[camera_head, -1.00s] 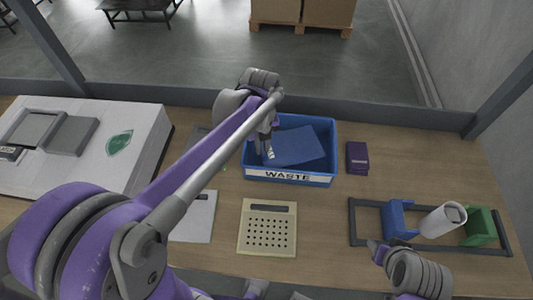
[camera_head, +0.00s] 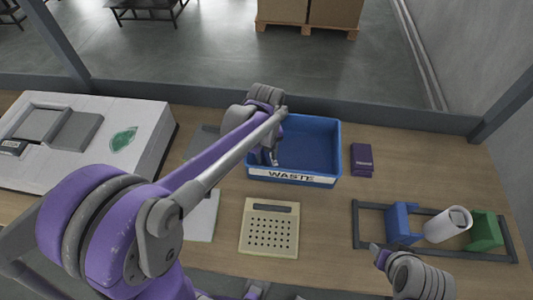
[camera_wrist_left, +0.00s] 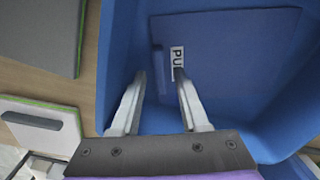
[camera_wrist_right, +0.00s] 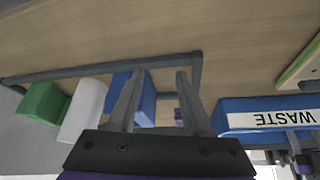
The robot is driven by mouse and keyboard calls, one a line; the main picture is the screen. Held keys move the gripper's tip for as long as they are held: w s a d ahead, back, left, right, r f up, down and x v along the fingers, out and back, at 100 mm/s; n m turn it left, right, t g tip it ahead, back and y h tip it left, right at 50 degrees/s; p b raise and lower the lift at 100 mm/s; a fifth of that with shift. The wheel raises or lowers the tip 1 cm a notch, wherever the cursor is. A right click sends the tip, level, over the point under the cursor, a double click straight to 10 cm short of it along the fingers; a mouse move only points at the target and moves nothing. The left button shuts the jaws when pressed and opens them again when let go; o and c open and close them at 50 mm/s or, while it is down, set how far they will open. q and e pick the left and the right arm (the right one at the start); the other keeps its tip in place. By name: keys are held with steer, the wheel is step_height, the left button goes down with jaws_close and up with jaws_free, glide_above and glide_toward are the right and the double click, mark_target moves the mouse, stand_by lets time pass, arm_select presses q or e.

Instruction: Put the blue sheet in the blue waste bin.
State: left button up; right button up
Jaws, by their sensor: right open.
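The blue waste bin (camera_head: 292,178) stands on the table, its white label reading WASTE; it also shows in the left wrist view (camera_wrist_left: 125,45). The blue sheet (camera_wrist_left: 230,45) lies inside, apparently flat on the bin floor, with a raised tab and a partly covered white label. In the head view it blends with the bin's blue inside. My left gripper (camera_wrist_left: 160,78) is open and empty, its fingers reaching down into the bin above the sheet; it also shows at the bin's left side in the head view (camera_head: 270,157). My right gripper (camera_wrist_right: 160,75) is open and empty near the front right.
A dark frame (camera_head: 355,232) holds blue, white and green items at right. A purple box (camera_head: 362,160) stands right of the bin. A beige perforated panel (camera_head: 269,228) lies in front. A white case (camera_head: 140,130) and grey and white sheets lie left.

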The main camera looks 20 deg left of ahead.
arm_select(q)
step_height(320, 180, up, 12)
steer(key=s+f+n+t, duration=0.1)
steer(key=s+n, duration=0.3)
steer(key=n, duration=0.5)
steer(key=s+d+f+n+t, duration=0.1)
steer(key=s+f+n, duration=0.3)
steer(key=n, duration=0.5)
steer(key=s+f+n+t+p, duration=0.1)
steer(key=s+f+n+t, duration=0.2)
steer(key=s+n, duration=0.3)
steer(key=shift+d+f+n, duration=0.1)
steer(key=shift+d+n, duration=0.1)
steer(key=shift+n, duration=0.5)
steer(key=shift+d+f+n, duration=0.1)
steer(key=shift+d+n, duration=0.05)
steer(key=shift+n, duration=0.55)
steer(key=shift+s+f+n+t, duration=0.2)
steer(key=shift+f+n+t, duration=0.1)
steer(key=shift+n, duration=0.4)
steer(key=shift+r, duration=0.15)
